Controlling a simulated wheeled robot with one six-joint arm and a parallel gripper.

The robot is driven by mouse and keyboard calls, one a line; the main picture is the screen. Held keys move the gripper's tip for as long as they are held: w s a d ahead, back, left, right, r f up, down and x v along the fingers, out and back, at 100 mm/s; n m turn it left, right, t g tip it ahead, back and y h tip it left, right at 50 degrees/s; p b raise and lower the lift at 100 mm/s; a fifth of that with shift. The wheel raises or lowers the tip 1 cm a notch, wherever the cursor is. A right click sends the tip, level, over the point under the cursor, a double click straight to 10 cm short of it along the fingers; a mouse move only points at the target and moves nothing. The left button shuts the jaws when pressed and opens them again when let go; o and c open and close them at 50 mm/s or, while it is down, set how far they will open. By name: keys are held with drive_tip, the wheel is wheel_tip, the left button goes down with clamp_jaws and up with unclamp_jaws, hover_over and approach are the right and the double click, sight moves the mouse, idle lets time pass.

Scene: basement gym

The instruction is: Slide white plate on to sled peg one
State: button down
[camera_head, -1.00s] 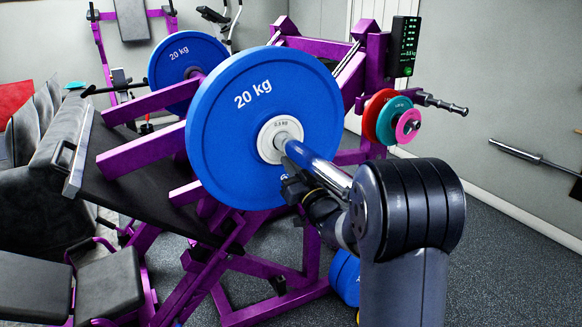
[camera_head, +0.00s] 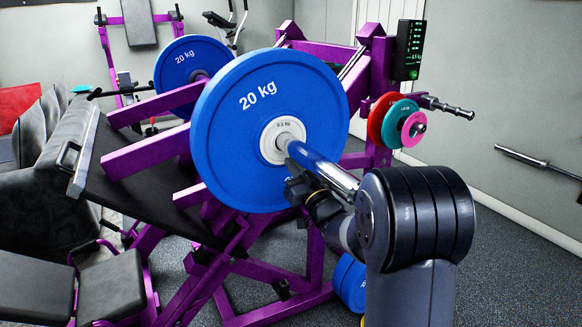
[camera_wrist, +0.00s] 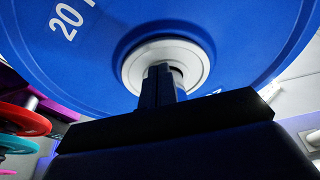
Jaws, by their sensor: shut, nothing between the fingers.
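A small white plate (camera_head: 270,149) with faint lettering is around the metal sled peg (camera_head: 318,167), close against the face of a large blue 20 kg plate (camera_head: 222,128). In the wrist view the white plate (camera_wrist: 134,68) is a pale ring in front of the blue plate, its lower part hidden by my gripper. My gripper (camera_head: 291,181) is below and beside the peg, near the blue plate's face, with its fingers shut and empty. In the wrist view its shut fingers (camera_wrist: 160,83) point up towards the ring's centre; I cannot tell whether they touch it.
Red (camera_head: 378,117), teal (camera_head: 397,110) and pink (camera_head: 413,128) plates hang on a purple frame peg at the right. Another blue 20 kg plate (camera_head: 176,70) is on the far side. Blue plates (camera_head: 350,280) stand low behind my arm. Floor at the right is clear.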

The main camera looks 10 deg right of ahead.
drive_tip(key=s, duration=0.1)
drive_tip(key=s+d+b, duration=0.1)
drive_tip(key=s, duration=0.3)
drive_tip(key=shift+d, duration=0.3)
drive_tip(key=w, duration=0.2)
drive_tip(key=w+a+p, duration=0.1)
drive_tip(key=w, duration=0.1)
drive_tip(key=w+a+p, duration=0.1)
drive_tip(key=w, duration=0.1)
drive_tip(key=shift+w+a, duration=0.1)
drive_tip(key=shift+w, duration=0.25)
drive_tip(key=shift+s+d, duration=0.2)
drive_tip(key=shift+s, duration=0.3)
drive_tip(key=shift+w+a, duration=0.1)
